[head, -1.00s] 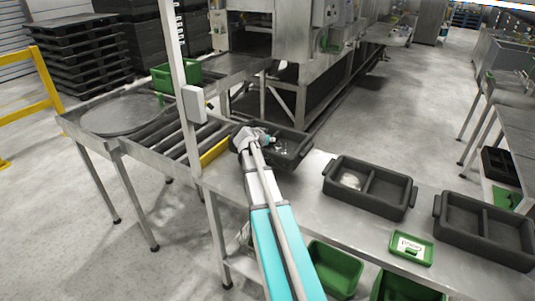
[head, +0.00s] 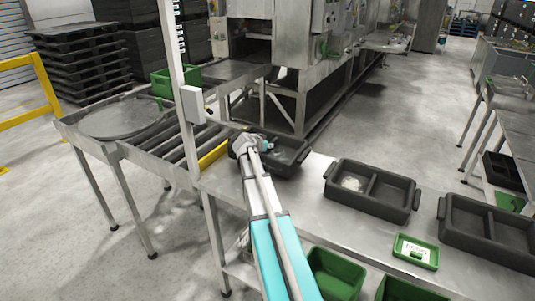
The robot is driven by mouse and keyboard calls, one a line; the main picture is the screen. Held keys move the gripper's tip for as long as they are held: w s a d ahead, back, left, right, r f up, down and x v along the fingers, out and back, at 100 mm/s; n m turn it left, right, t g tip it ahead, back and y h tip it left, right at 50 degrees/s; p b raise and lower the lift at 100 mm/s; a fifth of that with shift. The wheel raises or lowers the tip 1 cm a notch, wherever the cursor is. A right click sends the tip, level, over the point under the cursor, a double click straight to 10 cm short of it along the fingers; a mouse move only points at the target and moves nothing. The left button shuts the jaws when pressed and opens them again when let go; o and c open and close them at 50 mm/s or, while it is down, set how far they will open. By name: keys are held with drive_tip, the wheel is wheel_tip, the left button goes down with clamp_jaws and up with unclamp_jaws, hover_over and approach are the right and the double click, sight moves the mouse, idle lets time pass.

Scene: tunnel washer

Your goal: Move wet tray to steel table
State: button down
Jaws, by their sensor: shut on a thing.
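A dark grey two-part tray (head: 290,157) with a few small pale bits in it sits at the far left end of the steel table (head: 300,204), by the rollers. I cannot tell whether it is wet or whether it touches the table. My gripper (head: 262,146) is at the tray's left side, shut on it; the fingers are small and partly hidden by my arm. A second dark tray (head: 362,205) with something pale in its left compartment stands on the table. A third dark tray (head: 480,235) looks empty at the right.
A roller conveyor (head: 185,150) with a round steel plate (head: 122,117) joins the table's left end. A steel post (head: 172,60) stands between. A green tray with a label (head: 415,251) lies near the front edge. Green bins (head: 335,272) are below. Bare table shows between the trays.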

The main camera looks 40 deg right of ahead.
sight(267, 152)
drive_tip(key=shift+f+b, duration=1.25)
drive_tip(key=shift+f, duration=0.25)
drive_tip(key=shift+f, duration=0.2)
drive_tip(key=c, duration=0.6)
unclamp_jaws()
drive_tip(key=shift+r, duration=0.1)
drive_tip(key=shift+r, duration=0.2)
drive_tip(key=p+v, duration=0.6)
drive_tip(key=v, duration=0.6)
drive_tip(key=shift+a+f, duration=0.1)
